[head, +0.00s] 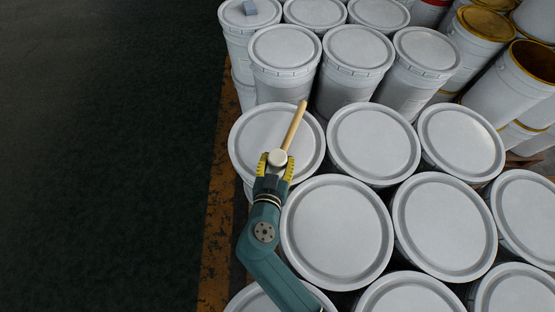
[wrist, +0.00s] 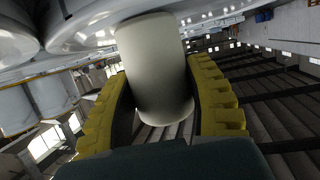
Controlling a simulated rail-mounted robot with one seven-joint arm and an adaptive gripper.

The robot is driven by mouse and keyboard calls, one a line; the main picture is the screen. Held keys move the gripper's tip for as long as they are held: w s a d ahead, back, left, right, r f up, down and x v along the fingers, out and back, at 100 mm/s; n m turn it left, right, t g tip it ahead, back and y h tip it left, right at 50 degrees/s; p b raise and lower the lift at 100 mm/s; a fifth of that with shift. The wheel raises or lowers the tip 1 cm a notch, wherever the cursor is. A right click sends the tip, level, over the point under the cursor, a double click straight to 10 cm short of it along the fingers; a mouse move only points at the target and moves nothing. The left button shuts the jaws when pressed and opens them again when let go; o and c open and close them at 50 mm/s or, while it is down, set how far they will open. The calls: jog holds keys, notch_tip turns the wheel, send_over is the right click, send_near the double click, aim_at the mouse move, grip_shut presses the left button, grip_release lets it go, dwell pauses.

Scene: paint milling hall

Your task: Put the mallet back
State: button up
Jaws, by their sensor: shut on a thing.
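The mallet has a pale cylindrical head (head: 277,158) and a light wooden handle (head: 294,125). My gripper (head: 275,166) is shut on the mallet's head, with its yellow ridged fingers on either side. The handle points away from me and slightly right, over a white bucket lid (head: 251,134). I cannot tell whether the mallet touches the lid. In the wrist view the pale mallet head (wrist: 155,70) fills the space between the yellow fingers (wrist: 160,105), and the handle is not visible there.
Several white lidded buckets (head: 373,142) stand packed close on the right and at the back. An open bucket with a yellow rim (head: 515,80) leans at the right. Dark floor (head: 100,150) on the left is clear.

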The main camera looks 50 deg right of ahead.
jog(key=o, duration=0.8)
jog(key=shift+f, duration=0.1)
jog(key=o, duration=0.4)
